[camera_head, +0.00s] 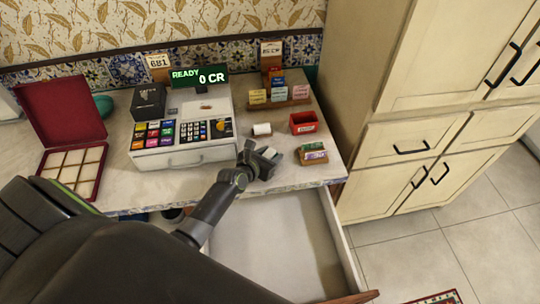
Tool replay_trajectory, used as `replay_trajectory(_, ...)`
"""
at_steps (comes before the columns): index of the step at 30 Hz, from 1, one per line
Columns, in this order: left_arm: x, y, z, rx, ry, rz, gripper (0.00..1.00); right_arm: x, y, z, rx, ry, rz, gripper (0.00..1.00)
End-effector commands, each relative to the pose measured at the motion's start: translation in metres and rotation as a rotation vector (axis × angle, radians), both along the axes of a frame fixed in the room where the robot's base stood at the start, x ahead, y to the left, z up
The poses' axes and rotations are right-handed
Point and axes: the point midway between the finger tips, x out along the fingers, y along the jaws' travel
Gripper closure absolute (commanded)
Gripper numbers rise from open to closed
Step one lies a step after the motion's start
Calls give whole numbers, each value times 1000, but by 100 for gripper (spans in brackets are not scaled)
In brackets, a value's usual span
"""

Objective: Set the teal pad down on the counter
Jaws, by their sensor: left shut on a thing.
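My left gripper (266,160) is over the front of the counter (210,180), to the right of the cash register. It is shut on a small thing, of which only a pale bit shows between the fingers. I take this to be the teal pad, but its colour and shape are too small to make out. I cannot tell whether it touches the counter. A rounded dark teal thing (104,107) stands at the back left, partly hidden by the red box. My right gripper is not in view.
The cash register (182,130) is left of the gripper. A white roll (262,129), a red tray (304,122) and a small card holder (312,154) stand close by. The red box (65,120) lies open at left. A drawer (270,240) is open below the counter.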

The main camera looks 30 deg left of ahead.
Motion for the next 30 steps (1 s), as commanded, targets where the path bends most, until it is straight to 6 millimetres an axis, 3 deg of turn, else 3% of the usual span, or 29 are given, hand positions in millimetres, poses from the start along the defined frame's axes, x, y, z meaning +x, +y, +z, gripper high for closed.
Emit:
replay_trajectory(5, 0, 0, -3, -1, 0, 0, 81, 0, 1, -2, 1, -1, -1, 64)
replay_trajectory(6, 0, 0, -4, -1, 0, 0, 57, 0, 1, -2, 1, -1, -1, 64)
replay_trajectory(11, 0, 0, -3, -1, 0, 0, 37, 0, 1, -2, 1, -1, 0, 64)
replay_trajectory(22, -1, 0, 2, 1, 1, 0, 37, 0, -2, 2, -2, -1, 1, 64)
replay_trajectory(30, -39, 6, 17, 0, 2, 0, 37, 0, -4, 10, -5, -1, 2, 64)
